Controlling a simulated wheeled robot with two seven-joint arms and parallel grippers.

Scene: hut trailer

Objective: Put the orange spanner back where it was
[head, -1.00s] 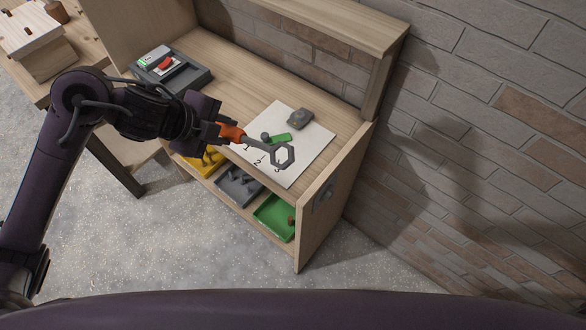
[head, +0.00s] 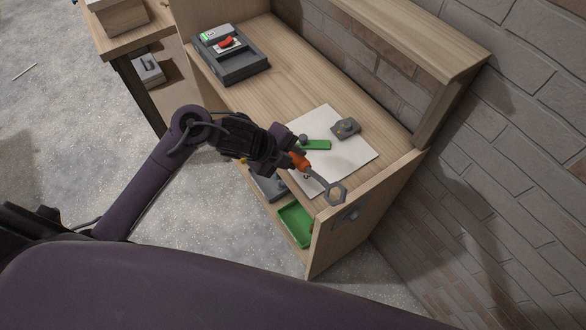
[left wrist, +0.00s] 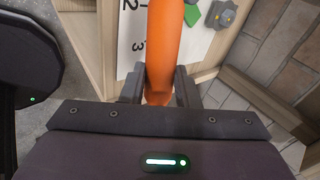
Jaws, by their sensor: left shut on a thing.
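The orange spanner (head: 316,174) has an orange handle and a grey ring end. My left gripper (head: 293,160) is shut on its handle and holds it over the front right part of the wooden bench, with the ring end pointing to the lower right. In the left wrist view the orange handle (left wrist: 164,45) stands between the two fingers (left wrist: 158,88). A white sheet (head: 352,160) with printed numbers lies on the bench behind and beneath the spanner. My right gripper is not in view.
On the sheet are a green piece (head: 317,145) and a grey block with a knob (head: 346,128). A dark grey tray (head: 243,72) with a red-marked item stands at the bench's far left. A green tray (head: 294,222) sits on the shelf below. A brick wall (head: 500,160) rises on the right.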

